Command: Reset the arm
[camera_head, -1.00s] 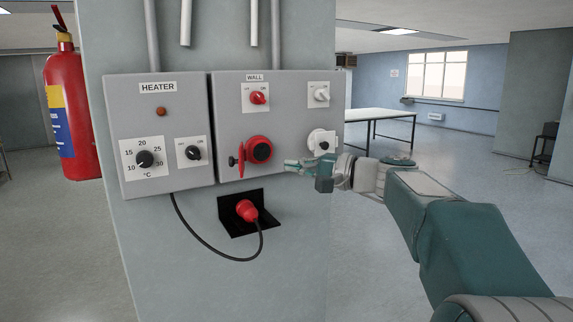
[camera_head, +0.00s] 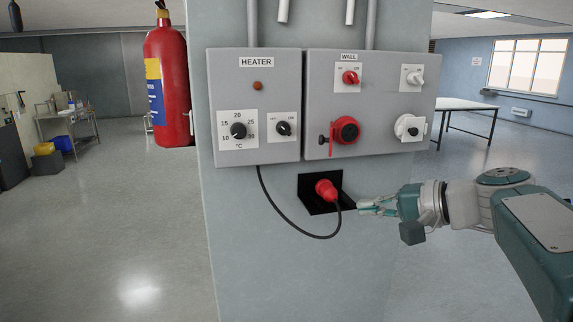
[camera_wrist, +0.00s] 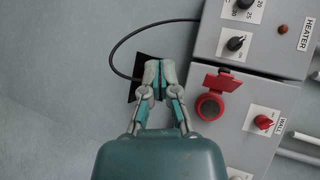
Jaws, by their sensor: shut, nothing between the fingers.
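My gripper (camera_head: 364,207) reaches in from the right of the head view, at the height of the red plug (camera_head: 326,189) and just to its right. The gripper is shut and empty. In the wrist view my gripper (camera_wrist: 159,68) shows its two fingertips together in front of the black holder (camera_wrist: 136,92), hiding the red plug there. The plug sits at the black holder (camera_head: 306,203) below the panels, and a black cable (camera_head: 284,225) runs from it up to the heater box.
The grey HEATER box (camera_head: 228,84) and WALL box (camera_head: 320,95) are fixed to a pillar, with knobs and a red socket (camera_head: 346,130) jutting out. A fire extinguisher (camera_head: 168,85) hangs at left. A table (camera_head: 470,104) stands behind right. Open floor lies at left.

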